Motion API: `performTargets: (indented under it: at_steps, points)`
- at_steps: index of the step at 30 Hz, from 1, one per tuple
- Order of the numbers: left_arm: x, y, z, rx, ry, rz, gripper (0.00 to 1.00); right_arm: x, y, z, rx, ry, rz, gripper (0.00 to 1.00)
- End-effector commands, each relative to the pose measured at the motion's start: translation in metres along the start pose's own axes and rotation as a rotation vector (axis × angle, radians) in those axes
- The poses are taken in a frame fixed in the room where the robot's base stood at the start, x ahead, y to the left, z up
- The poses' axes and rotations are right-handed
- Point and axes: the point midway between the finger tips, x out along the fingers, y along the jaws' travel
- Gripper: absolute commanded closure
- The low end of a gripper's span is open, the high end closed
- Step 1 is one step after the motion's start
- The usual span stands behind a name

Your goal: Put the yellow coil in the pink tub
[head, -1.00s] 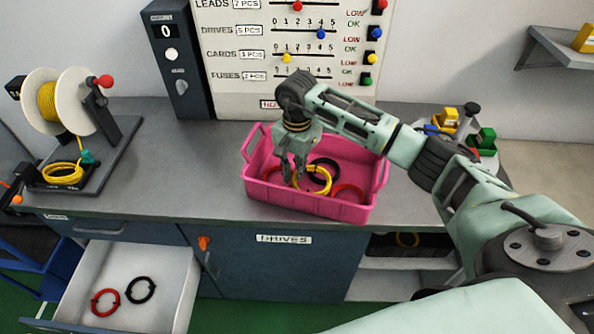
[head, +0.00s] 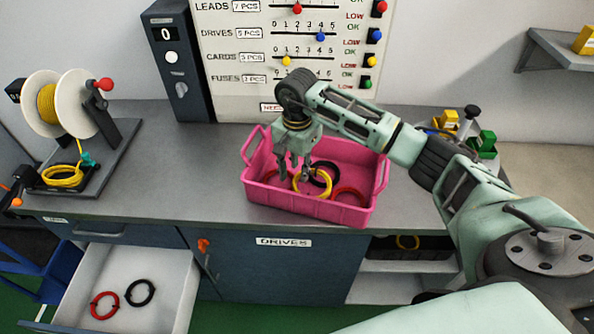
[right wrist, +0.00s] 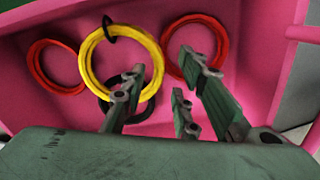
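A yellow coil (head: 311,196) lies inside the pink tub (head: 290,205), among red and black coils; it also shows in the right wrist view (right wrist: 87,66), with a dark tie at its top. My right gripper (head: 294,174) points down into the tub over the yellow coil. Its fingers are spread apart with nothing between them in the right wrist view (right wrist: 165,90). One finger covers part of the yellow coil's lower edge there; I cannot tell if they touch. My left gripper is out of view.
A spool stand (head: 108,130) with another yellow coil (head: 62,180) is at the counter's left. An open drawer (head: 165,290) holds a red and a black coil. Small yellow and green bins (head: 483,142) stand right of the tub. The counter left of the tub is clear.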

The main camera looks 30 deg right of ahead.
Motion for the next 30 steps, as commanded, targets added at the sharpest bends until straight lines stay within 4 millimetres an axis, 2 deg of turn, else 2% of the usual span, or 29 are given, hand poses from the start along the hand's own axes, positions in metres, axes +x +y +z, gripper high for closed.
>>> performTargets:
  at_steps: [6, 12, 15, 21, 30]
  points:
    - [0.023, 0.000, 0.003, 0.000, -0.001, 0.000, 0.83, -0.043, -0.001, -0.002, 0.000, 0.006, -0.007, 0.72]
    - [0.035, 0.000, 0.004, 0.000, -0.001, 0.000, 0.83, -0.084, -0.001, -0.001, 0.000, 0.004, -0.005, 0.72]
    - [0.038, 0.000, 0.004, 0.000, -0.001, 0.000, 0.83, -0.098, -0.001, -0.001, 0.000, 0.003, -0.004, 0.72]
    - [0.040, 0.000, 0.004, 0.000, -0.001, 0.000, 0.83, -0.110, 0.000, 0.000, 0.000, 0.002, -0.001, 0.72]
    - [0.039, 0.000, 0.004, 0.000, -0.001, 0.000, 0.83, -0.111, 0.000, 0.000, 0.000, 0.002, 0.000, 0.72]
